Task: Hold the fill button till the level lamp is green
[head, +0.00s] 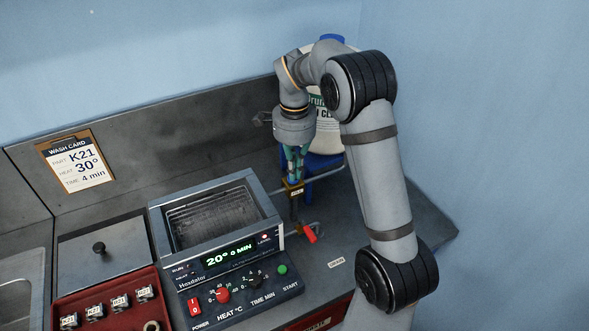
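My gripper (294,178) points straight down behind the right end of the bath, its fingers drawn together with nothing seen between them. The open bath (178,248) has a metal basket inside; I cannot make out a water level.
The display (229,254) reads 20° 0 MIN. Below are a red power switch (194,306), knobs and a green start button (282,269). A red-handled drain valve (310,235) sits right of the bath. A red tray (110,303) holds several labelled parts; a wash card (76,163) hangs behind.

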